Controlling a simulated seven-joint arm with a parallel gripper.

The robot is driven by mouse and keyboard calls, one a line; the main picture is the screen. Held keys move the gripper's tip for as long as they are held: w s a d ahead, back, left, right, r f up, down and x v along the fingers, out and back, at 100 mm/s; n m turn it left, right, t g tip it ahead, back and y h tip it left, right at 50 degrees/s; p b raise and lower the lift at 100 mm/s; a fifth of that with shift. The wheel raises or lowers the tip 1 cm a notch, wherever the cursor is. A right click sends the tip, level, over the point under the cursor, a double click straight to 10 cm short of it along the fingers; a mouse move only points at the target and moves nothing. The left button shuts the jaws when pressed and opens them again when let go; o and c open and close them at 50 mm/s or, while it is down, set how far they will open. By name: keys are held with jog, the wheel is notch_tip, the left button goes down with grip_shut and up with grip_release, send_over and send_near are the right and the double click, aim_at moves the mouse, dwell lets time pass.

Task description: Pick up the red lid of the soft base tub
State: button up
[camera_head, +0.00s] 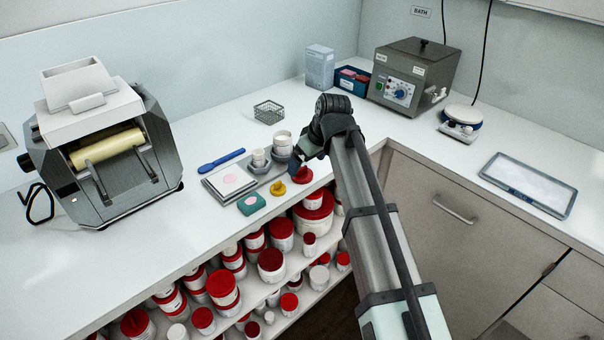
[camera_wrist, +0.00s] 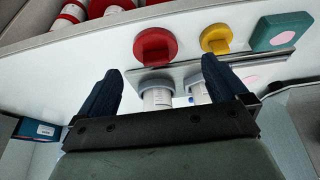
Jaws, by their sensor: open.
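The red lid (camera_head: 303,175) lies on the white counter near its front edge. It has a round disc and a raised knob, and shows whole in the wrist view (camera_wrist: 155,46). Two white open tubs, a larger tub (camera_head: 282,144) and a smaller tub (camera_head: 259,157), stand on a grey tray behind the lids. I cannot read which is the soft base tub. My gripper (camera_wrist: 160,65) is open and empty. In the wrist view the red lid lies beyond the fingertips, apart from them. In the head view the gripper is partly hidden by my arm, above and behind the lid.
A yellow lid (camera_head: 278,188) and a teal block (camera_head: 251,203) lie left of the red lid. A scale with a pink dab (camera_head: 230,182) and blue spatula (camera_head: 222,160) are farther left. A wire basket (camera_head: 268,111) stands behind. Shelves below hold several red-lidded tubs.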

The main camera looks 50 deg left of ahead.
aim_at(303, 169)
jog(key=shift+w+a+x, duration=0.1)
jog(key=shift+w+x, duration=0.1)
jog(key=shift+x, duration=1.25)
jog(key=shift+w+a+x, duration=0.1)
jog(key=shift+w+x, duration=0.05)
jog(key=shift+x, duration=1.3)
jog(key=shift+r, duration=0.15)
jog(key=c, duration=1)
jog(key=shift+r, duration=0.1)
notch_tip(303, 169, up, 9)
jog(key=w+a+r, duration=0.2)
jog(key=a+r, duration=0.2)
jog(key=a, duration=0.7)
jog(key=shift+f, duration=2.1)
